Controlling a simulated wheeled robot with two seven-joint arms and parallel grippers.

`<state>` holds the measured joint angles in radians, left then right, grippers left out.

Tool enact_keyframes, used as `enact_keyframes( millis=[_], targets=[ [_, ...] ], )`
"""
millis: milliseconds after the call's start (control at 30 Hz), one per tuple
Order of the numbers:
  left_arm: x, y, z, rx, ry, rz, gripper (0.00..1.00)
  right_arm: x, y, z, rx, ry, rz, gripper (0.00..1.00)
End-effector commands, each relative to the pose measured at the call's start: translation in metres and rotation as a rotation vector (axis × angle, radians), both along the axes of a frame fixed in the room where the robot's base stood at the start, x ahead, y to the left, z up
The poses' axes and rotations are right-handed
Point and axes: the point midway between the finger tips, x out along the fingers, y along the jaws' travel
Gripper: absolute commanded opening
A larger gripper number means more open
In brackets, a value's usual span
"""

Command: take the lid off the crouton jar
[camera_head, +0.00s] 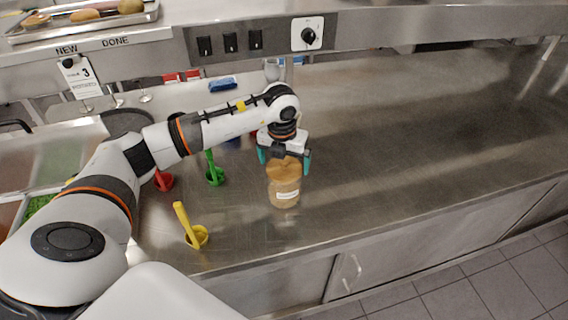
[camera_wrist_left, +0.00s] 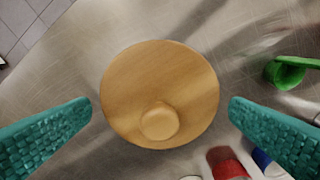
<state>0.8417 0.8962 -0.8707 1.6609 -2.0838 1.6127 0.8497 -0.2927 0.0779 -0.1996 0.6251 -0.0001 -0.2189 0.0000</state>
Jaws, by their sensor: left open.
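The crouton jar (camera_head: 284,191) stands upright on the steel counter, with a white label on its front. Its round wooden lid (camera_head: 284,169) sits on top. In the left wrist view the lid (camera_wrist_left: 160,80) fills the middle, with a small round knob (camera_wrist_left: 159,122) on it. My left gripper (camera_head: 285,162) is open above the jar and points down. Its teal fingers are on either side of the lid in the wrist view, with a visible gap on each side. The jar body is hidden under the lid there. My right gripper is not in view.
Yellow (camera_head: 196,236), green (camera_head: 214,175) and red (camera_head: 163,181) scoops stand on the counter left of the jar. Food pans (camera_head: 60,150) are at the far left. A shelf with switches (camera_head: 230,42) runs behind. The counter to the right (camera_head: 420,130) is clear.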

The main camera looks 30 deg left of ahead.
Motion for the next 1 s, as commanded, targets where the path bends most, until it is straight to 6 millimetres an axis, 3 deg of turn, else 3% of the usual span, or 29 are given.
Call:
enact_keyframes(
  millis=[233,467,800,1000],
  targets=[
    [0.001,0.0,-0.003,0.0,-0.002,0.0,1.0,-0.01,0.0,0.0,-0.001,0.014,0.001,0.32],
    [0.001,0.0,-0.003,0.0,-0.002,0.0,0.64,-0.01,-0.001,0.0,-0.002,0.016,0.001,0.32],
    [0.001,0.0,0.001,0.0,-0.003,0.0,0.64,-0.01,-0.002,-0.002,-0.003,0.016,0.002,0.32],
    [0.002,0.0,0.03,-0.001,-0.01,0.001,0.64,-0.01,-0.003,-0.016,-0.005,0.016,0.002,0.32]
  ],
)
